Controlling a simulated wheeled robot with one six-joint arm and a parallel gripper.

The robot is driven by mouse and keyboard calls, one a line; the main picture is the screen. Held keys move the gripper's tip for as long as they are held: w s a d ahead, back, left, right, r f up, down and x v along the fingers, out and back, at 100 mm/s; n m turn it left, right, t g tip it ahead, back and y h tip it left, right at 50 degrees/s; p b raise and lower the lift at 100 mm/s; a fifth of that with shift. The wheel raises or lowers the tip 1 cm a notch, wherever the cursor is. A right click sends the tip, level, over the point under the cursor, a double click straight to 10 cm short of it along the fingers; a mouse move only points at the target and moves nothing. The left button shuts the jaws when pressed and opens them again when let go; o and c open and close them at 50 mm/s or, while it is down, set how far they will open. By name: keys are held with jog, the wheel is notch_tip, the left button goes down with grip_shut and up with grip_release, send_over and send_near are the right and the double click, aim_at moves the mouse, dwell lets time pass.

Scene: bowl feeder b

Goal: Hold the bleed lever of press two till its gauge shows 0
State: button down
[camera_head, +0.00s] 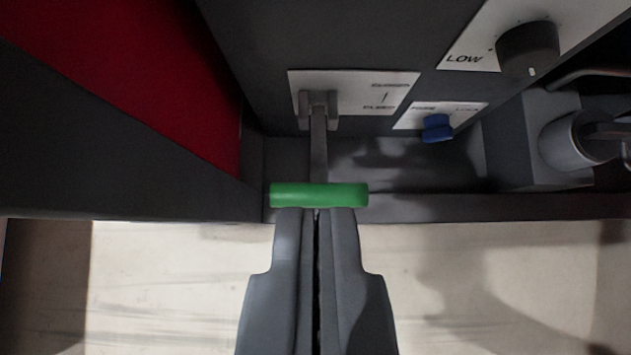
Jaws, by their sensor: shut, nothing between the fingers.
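The bleed lever is a dark bar (318,150) on a bracket, with a green cross handle (319,195) at its near end. A white label plate (365,92) behind the bracket reads CLOSED and, it seems, BLEED. My gripper (316,212) is shut and empty. Its fingertips are right at the near side of the green handle, in the middle, and seem to touch it; I cannot tell for sure. The fingers are not around the handle. No gauge shows in this view, and no press number can be read.
Right of the lever is a small blue latch (437,128) on a white label. A black knob (528,50) marked LOW is at upper right. A grey cylinder on a block (568,140) juts out at right. A red panel (130,70) is at left. Pale floor (180,290) lies below.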

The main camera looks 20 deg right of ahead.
jog(key=shift+w+f, duration=0.1)
send_over(316, 195)
jog(key=w, duration=0.2)
jog(key=f, duration=0.7)
jog(key=shift+w+d+f, duration=0.1)
jog(key=shift+w+d, duration=0.05)
jog(key=shift+d, duration=0.25)
jog(key=f, duration=0.1)
jog(key=s, duration=0.1)
jog(key=f, duration=0.1)
jog(key=shift+s+a+f, duration=0.25)
jog(key=shift+f, duration=0.05)
jog(key=shift+s+a+f, duration=0.1)
jog(key=shift+s+f, duration=0.2)
jog(key=shift+f, duration=0.1)
jog(key=shift+s+f, duration=0.1)
jog(key=shift+f, duration=0.05)
